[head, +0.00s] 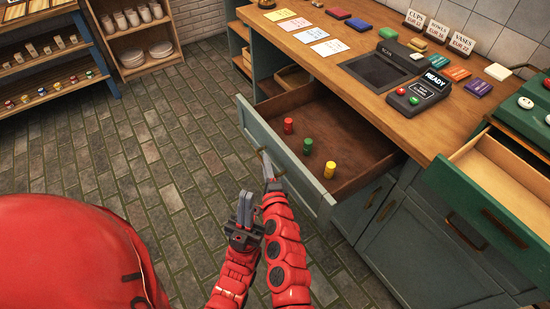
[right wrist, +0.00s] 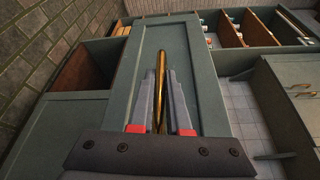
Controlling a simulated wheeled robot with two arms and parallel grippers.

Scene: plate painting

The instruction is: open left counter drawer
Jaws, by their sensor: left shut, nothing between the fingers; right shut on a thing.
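The left counter drawer (head: 310,185) is pulled out from the grey-green counter, its brown inside showing. A red cylinder (head: 288,126), a green one (head: 307,146) and a yellow one (head: 330,170) stand in it. My right gripper (head: 268,172) is at the drawer front (head: 257,128), shut on its handle. The right wrist view shows the brass handle (right wrist: 161,65) between the fingers. My left gripper (head: 245,208) is shut and empty, lower and just left of the right one, over the floor.
A green drawer unit (head: 465,205) at the right also stands open and looks empty. The wooden counter top (head: 345,55) carries cards, a dark scanner (head: 378,72), a READY device (head: 420,95) and coloured blocks. Shelves stand at the far left. The tiled floor (head: 150,150) is clear.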

